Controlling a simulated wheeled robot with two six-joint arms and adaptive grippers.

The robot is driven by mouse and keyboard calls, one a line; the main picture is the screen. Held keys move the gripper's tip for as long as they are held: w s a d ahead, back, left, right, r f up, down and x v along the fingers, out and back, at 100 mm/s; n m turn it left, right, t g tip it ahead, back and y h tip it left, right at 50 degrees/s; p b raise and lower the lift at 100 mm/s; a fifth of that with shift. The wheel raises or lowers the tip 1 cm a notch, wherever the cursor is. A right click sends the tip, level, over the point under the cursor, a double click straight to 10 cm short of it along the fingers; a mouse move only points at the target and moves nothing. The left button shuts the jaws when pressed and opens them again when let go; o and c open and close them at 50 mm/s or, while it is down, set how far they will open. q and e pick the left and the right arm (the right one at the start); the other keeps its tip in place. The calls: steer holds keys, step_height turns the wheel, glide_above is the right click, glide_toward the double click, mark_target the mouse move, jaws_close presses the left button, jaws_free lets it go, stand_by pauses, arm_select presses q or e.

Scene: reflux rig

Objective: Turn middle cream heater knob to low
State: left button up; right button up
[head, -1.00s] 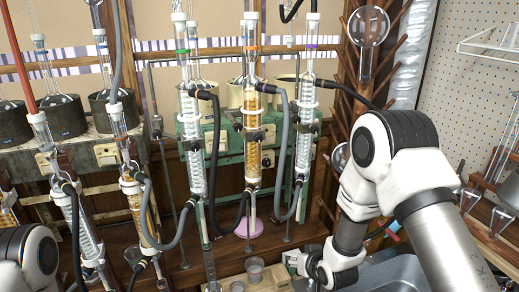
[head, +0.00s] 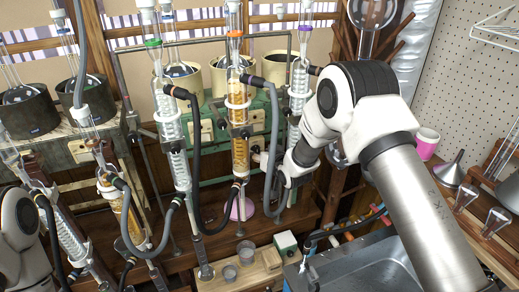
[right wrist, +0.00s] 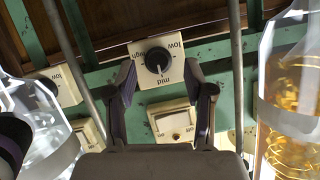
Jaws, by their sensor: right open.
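A black round heater knob (right wrist: 158,62) sits on a cream plate (right wrist: 148,92) marked low, mid and high in the right wrist view. The knob's white mark appears to point at mid. My right gripper (right wrist: 161,70) is open, one finger on each side of the plate in that view; I cannot tell if either touches it. In the head view, my right wrist (head: 302,160) reaches behind the glassware, and its fingertips are hard to make out. Cream heaters stand on the green frame, the middle one (head: 218,78) partly behind a condenser. My left gripper is not visible.
A condenser with amber liquid (head: 239,150), also at the right edge of the wrist view (right wrist: 291,100), and grey hoses (head: 272,150) crowd my right gripper. A cream switch (right wrist: 172,122) lies below the knob. Small cups (head: 245,252) and a grey basin (head: 350,268) are lower down.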

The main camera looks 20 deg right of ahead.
steer(key=shift+w+d+f, duration=0.15)
steer(key=shift+w+f, duration=0.4)
steer(key=shift+w, duration=0.35)
steer(key=shift+s+r, duration=0.25)
steer(key=shift+s, duration=0.05)
steer(key=shift+c, duration=1)
steer(key=shift+s+r, duration=0.1)
steer(key=shift+s, duration=0.1)
steer(key=c, duration=0.5)
jaws_close()
arm_select(q)
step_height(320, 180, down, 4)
steer(key=b, duration=0.4)
arm_select(e)
steer(key=n+h, duration=0.2)
steer(key=n, duration=0.1)
steer(key=shift+a, duration=0.3)
